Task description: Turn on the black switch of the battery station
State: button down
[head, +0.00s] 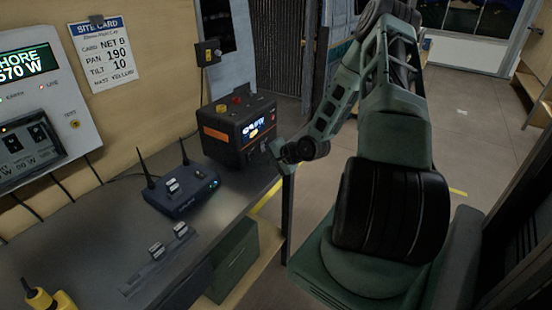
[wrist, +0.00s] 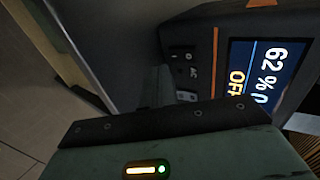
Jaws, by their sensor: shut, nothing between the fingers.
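The battery station (head: 222,136) is a black box with an orange stripe and a lit screen, standing at the far end of the grey counter in the head view. In the wrist view the station (wrist: 215,20) shows close up and turned sideways; its screen (wrist: 262,75) reads 62 % and OFF. Small dark controls (wrist: 183,72) sit beside the orange stripe; I cannot tell which is the black switch. My gripper (head: 276,150) is shut and empty, close to the station's right end. Whether it touches is unclear. Its fingertips are mostly hidden.
A blue router (head: 182,193) with two antennas stands on the counter (head: 105,232) left of the station. Open floor (head: 470,140) lies to the right.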

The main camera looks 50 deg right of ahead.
aim_at(249, 157)
jog(key=shift+w+a+f+p, duration=0.15)
jog(key=shift+w+p, duration=0.15)
jog(key=shift+w, duration=1.4)
jog(key=shift+w, duration=0.15)
jog(key=shift+r+p, duration=0.85)
